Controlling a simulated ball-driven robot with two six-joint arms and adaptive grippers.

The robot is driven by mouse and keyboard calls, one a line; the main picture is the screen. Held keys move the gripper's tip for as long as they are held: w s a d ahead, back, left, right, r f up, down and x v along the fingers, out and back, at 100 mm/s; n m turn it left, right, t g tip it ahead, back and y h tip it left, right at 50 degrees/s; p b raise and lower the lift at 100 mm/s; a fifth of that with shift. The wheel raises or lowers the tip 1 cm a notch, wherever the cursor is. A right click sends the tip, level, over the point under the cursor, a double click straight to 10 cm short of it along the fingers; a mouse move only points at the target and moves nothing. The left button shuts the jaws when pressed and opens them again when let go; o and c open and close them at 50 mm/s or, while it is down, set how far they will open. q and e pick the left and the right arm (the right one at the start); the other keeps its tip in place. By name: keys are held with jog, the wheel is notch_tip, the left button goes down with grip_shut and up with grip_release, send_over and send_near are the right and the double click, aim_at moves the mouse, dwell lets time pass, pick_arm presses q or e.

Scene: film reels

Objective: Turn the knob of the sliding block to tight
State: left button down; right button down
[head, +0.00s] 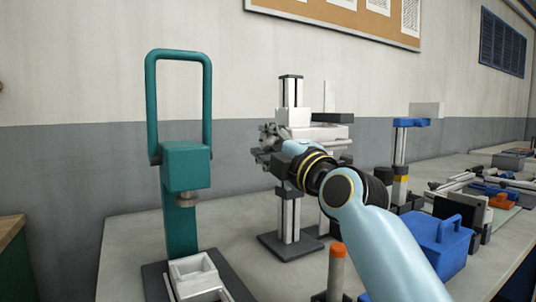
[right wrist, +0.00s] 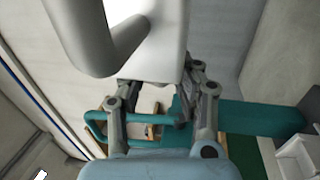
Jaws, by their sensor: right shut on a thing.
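A white sliding block (head: 318,132) sits on an upright metal column (head: 290,215) with a dark base in the middle of the head view. My right gripper (head: 268,143) is at the block's left side, with my light-blue arm reaching in from the lower right. In the right wrist view, the gripper (right wrist: 158,82) has its two fingers closed against the sides of a pale part, which I take to be the knob (right wrist: 160,45). A grey curved bar stands beside this part. The knob's marking and turn position cannot be read. My left gripper is out of view.
A teal press (head: 185,165) with a tall loop handle stands left, a white tray (head: 195,278) at its foot. A blue box (head: 440,243), a blue-topped stand (head: 408,124) and an orange-topped post (head: 337,265) stand right. The table is bare between press and column.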

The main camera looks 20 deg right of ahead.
dwell(0.3)
jog(key=c, duration=0.9)
grip_release()
jog(key=v, duration=1.2)
